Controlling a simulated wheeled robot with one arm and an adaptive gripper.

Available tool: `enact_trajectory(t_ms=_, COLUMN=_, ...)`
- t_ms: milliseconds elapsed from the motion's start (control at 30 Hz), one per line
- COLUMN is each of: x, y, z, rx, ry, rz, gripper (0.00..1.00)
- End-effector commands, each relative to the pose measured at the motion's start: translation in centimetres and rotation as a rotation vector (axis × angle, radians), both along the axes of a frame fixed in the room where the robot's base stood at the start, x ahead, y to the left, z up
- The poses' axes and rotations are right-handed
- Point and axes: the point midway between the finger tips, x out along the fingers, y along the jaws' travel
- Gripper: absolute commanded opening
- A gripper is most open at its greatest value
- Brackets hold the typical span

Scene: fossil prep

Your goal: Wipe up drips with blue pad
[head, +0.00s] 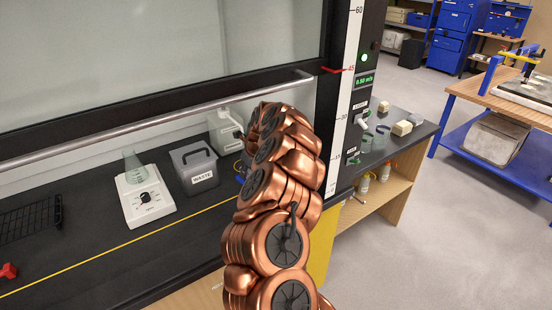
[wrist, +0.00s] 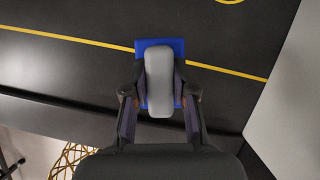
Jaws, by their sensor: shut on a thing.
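In the wrist view my gripper (wrist: 160,98) is shut on the grey handle (wrist: 159,75) of the blue pad (wrist: 179,48). The pad is over the black bench top, across the yellow line. I cannot tell whether it touches the surface. In the head view my copper-coloured arm reaches into the fume hood and hides the gripper; only a small bit of blue shows at its left edge. I can make out no drips on the visible black bench top (head: 95,262).
A grey box labelled WASTE (head: 196,178), a hotplate (head: 143,200) with a flask (head: 133,165) on it and a black rack (head: 32,222) stand in the hood. The raised sash bar (head: 150,122) crosses above. A side wall (wrist: 290,110) is close on the right in the wrist view.

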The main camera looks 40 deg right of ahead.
Motion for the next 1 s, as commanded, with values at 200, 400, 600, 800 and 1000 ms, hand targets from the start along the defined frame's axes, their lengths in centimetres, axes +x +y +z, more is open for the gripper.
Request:
enact_trajectory(t_ms=200, x=-0.1, y=-0.3, z=2.0, rx=-0.001, ry=-0.003, rz=-0.004, gripper=0.0)
enact_trajectory(t_ms=400, x=-0.1, y=-0.3, z=2.4, rx=-0.001, ry=-0.002, rz=-0.004, gripper=0.0)
enact_trajectory(t_ms=600, x=-0.1, y=-0.3, z=2.3, rx=-0.001, ry=-0.002, rz=-0.005, gripper=0.0)
enact_trajectory(t_ms=800, x=-0.1, y=-0.3, z=2.3, rx=-0.001, ry=-0.002, rz=-0.004, gripper=0.0)
enact_trajectory(t_ms=1000, x=-0.1, y=-0.3, z=2.3, rx=-0.001, ry=-0.002, rz=-0.005, gripper=0.0)
